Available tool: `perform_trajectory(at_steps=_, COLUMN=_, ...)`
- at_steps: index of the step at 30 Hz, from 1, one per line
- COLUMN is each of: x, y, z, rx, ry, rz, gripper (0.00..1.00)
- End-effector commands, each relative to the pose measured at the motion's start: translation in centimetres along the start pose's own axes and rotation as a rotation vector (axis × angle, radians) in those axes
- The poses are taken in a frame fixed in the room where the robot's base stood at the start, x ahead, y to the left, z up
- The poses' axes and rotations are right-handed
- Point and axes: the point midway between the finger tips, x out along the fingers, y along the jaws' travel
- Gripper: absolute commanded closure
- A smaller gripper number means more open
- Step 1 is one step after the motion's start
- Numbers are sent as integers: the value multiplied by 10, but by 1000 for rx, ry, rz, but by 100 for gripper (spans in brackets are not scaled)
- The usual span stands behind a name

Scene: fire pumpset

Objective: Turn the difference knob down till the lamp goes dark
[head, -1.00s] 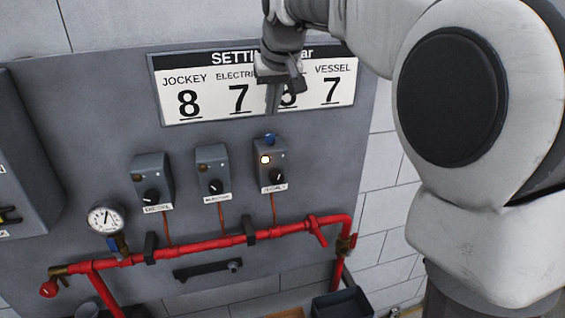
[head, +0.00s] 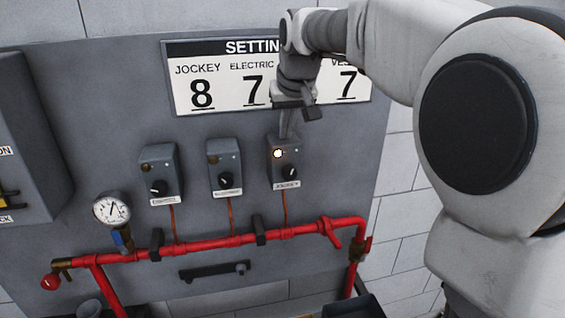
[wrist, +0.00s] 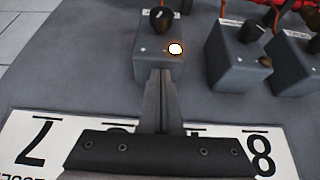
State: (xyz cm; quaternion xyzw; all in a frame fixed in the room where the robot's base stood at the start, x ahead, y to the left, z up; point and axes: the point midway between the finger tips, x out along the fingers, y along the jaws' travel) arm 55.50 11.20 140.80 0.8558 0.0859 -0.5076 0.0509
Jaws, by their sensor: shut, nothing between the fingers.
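The jockey switch box (head: 279,176) is the rightmost of three grey boxes on the panel. Its round lamp (head: 278,153) glows white-orange and also shows lit in the wrist view (wrist: 175,49). A black pointer knob (head: 291,172) is on its front; it is at the far side in the wrist view (wrist: 161,18). My gripper (head: 287,133) is shut and empty, pointing down at the top of this box. In the wrist view its fingertips (wrist: 161,73) reach the box's top edge; contact cannot be told. The blue knob on the box's top is hidden now.
The electric (head: 223,170) and diesel (head: 158,176) boxes stand to the left, lamps dark. The setting sign (head: 208,91) is behind my gripper, partly covered. A red pipe (head: 205,243) with a gauge (head: 111,209) runs below. Space before the boxes is clear.

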Motion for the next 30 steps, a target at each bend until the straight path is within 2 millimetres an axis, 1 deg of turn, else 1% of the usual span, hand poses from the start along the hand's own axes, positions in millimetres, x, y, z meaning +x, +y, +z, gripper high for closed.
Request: perform_trajectory(at_steps=30, x=3, y=1, z=-8, rx=0, ry=1, rz=0, gripper=100)
